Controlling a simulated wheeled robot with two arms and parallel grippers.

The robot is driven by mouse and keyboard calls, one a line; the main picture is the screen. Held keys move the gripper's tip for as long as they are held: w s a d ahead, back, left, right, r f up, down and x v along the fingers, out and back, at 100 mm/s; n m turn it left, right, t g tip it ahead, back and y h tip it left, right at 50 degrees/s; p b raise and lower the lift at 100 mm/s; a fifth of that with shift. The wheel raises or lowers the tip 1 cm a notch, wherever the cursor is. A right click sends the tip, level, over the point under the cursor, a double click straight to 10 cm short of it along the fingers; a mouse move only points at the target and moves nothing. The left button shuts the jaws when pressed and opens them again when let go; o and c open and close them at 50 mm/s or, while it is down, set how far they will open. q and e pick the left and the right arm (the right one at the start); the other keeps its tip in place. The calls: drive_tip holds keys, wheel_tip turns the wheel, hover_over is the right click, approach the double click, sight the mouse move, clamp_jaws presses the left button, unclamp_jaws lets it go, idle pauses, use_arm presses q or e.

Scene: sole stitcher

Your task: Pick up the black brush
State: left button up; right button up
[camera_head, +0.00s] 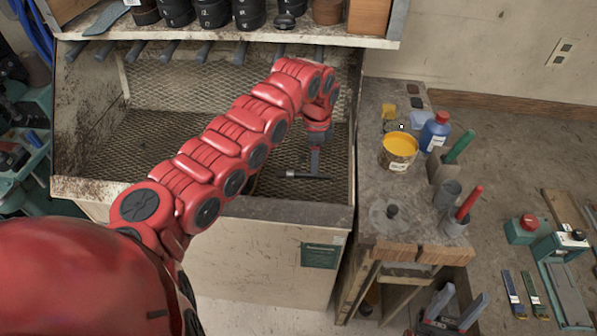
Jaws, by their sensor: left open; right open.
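A thin dark object that looks like the black brush (300,175) lies on the mesh floor of the open bin, near its right side. It lies roughly crosswise. My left arm comes in from the lower left and reaches over the bin. My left gripper (315,162) points down just above the brush, at about its middle. It is open. The fingers overlap the brush in this view, so I cannot tell whether they touch it or straddle it. My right gripper is not in view.
The bin's front wall (270,240) and the shelf (230,32) above enclose the space around the arm. To the right stands a worn bench (372,160) with a yellow-filled can (398,150), a blue bottle (436,130) and holders of tools.

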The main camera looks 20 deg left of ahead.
sight(304, 175)
use_arm(q)
drive_tip(key=shift+d+f+p, duration=0.15)
drive_tip(key=shift+f+p, duration=0.35)
drive_tip(key=shift+f, duration=0.05)
wheel_tip(304, 175, down, 4)
drive_tip(key=shift+d+r+p, duration=0.1)
drive_tip(key=shift+r+p, duration=0.05)
drive_tip(key=shift+p, duration=0.6)
drive_tip(key=shift+w+f, duration=0.1)
drive_tip(key=shift+f, duration=0.1)
clamp_jaws()
